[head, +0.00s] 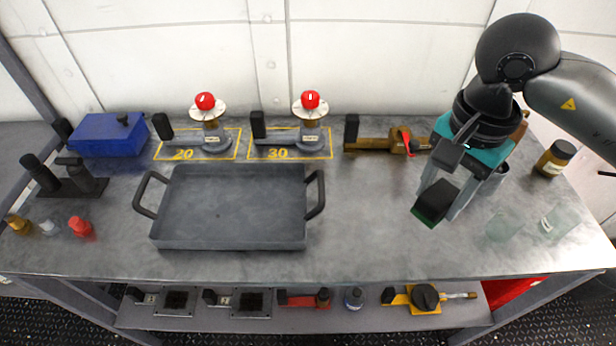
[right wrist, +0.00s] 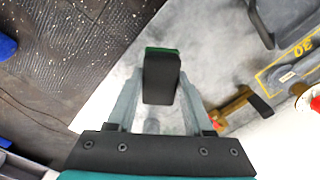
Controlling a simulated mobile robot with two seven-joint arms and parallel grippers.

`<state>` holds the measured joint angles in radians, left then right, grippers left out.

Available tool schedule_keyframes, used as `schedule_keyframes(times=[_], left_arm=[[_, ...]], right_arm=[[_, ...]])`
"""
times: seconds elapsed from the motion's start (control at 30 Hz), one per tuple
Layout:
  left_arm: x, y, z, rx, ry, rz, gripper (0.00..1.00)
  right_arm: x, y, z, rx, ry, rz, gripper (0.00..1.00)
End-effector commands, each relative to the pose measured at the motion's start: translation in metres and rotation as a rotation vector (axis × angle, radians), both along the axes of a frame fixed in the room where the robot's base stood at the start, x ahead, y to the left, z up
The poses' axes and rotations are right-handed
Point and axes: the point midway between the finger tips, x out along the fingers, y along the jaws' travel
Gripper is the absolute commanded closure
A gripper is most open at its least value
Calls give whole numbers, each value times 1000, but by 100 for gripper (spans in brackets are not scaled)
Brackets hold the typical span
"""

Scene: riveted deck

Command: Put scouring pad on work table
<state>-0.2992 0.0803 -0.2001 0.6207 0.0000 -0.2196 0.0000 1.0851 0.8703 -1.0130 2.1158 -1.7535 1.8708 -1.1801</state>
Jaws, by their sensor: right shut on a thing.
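My right gripper (head: 446,192) is shut on the scouring pad (head: 434,203), a black block with a green face underneath. The gripper points down over the right part of the grey metal work table (head: 370,220). In the right wrist view the pad (right wrist: 161,80) sits between the two fingers, with the table's grey top behind it. I cannot tell whether the pad's underside touches the tabletop. My left gripper is not in view.
A grey tray (head: 235,205) with two handles lies left of centre. Clear glasses (head: 503,226) and a brown jar (head: 554,158) stand right of the gripper. A brass valve (head: 385,146) lies behind. The tabletop between tray and pad is clear.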

Motion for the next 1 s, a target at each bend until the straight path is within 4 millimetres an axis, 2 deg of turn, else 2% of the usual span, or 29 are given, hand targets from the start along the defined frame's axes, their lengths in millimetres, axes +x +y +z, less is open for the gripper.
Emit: schedule_keyframes(times=[0.1, 1.0], left_arm=[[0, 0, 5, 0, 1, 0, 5], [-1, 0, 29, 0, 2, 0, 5]], right_arm=[[4, -4, 5, 1, 0, -251, 100], [27, -37, 31, 6, 2, -2157, 100]])
